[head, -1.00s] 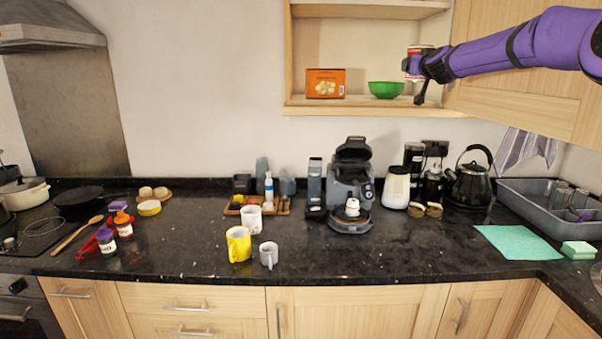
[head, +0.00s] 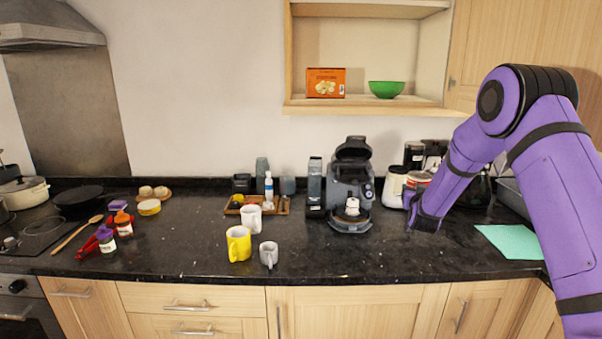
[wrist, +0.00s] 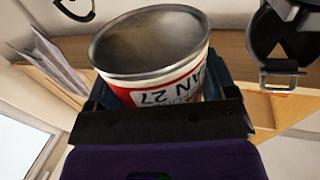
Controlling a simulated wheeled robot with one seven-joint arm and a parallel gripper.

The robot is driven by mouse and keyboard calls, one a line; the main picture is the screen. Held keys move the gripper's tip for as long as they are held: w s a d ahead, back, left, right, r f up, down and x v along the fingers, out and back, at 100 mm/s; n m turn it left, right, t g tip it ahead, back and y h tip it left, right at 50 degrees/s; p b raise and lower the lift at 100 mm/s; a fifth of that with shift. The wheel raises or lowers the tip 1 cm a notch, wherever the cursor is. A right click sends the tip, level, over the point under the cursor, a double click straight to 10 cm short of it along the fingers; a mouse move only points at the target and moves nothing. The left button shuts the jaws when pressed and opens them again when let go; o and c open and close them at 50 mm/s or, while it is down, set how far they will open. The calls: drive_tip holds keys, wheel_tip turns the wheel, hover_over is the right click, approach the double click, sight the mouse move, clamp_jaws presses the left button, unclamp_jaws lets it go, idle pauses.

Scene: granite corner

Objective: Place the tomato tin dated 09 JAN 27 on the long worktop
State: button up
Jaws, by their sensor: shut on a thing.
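The tomato tin (head: 418,179) is red and white with a metal end. It also shows large in the wrist view (wrist: 150,45), where "AN 27" reads upside down on its label; the rest of the date is out of sight. My gripper (head: 416,192) is shut on the tin, its jaws partly hidden in the wrist view (wrist: 165,95). In the head view the tin is in front of the white canister, over the right part of the long black worktop (head: 340,258). I cannot tell its exact height above it.
A coffee machine (head: 350,185) stands left of my gripper, and a white canister (head: 394,187) just behind it. Yellow (head: 238,243), grey (head: 269,254) and white (head: 251,218) mugs stand mid-worktop. A green cloth (head: 508,241) lies at right. The worktop's front centre is clear.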

drive_tip(key=s+a+f+n+y, duration=0.1)
drive_tip(key=s+a+f+y, duration=0.1)
drive_tip(key=s+f, duration=0.8)
drive_tip(key=s+a+f+n+y, duration=0.2)
drive_tip(key=s+a+f, duration=0.3)
drive_tip(key=s+f, duration=0.5)
drive_tip(key=s+y, duration=0.1)
drive_tip(key=s, duration=0.4)
drive_tip(key=shift+a+f+t, duration=0.2)
drive_tip(key=shift+a+t, duration=0.1)
